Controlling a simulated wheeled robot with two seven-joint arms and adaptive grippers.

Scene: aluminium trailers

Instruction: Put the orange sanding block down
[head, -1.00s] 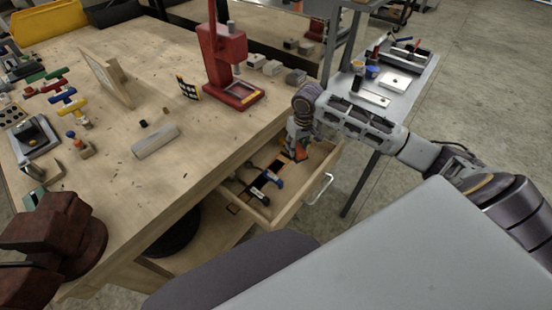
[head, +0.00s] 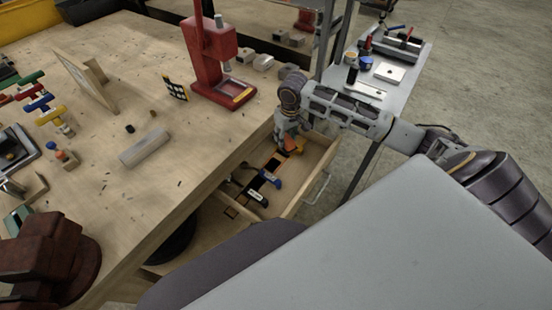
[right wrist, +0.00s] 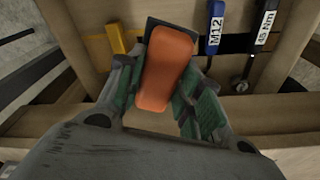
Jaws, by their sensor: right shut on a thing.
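The orange sanding block (head: 292,146) is between the fingers of my right gripper (head: 287,136), at the far part of the open drawer (head: 314,171). In the right wrist view the block (right wrist: 165,70) lies lengthwise between the green-padded fingers of my right gripper (right wrist: 163,92), which are shut on it. A dark rectangular patch (right wrist: 155,24) shows beyond the block's far end. I cannot tell whether the block touches the drawer floor. My left gripper is not in view.
The drawer holds a blue-handled tool labelled M12 (right wrist: 214,28), a white-labelled tool (right wrist: 265,25) and a yellow piece (right wrist: 116,38). A red press (head: 215,60) stands on the workbench (head: 120,185) above. A grey side table (head: 405,90) with parts is beyond my right arm.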

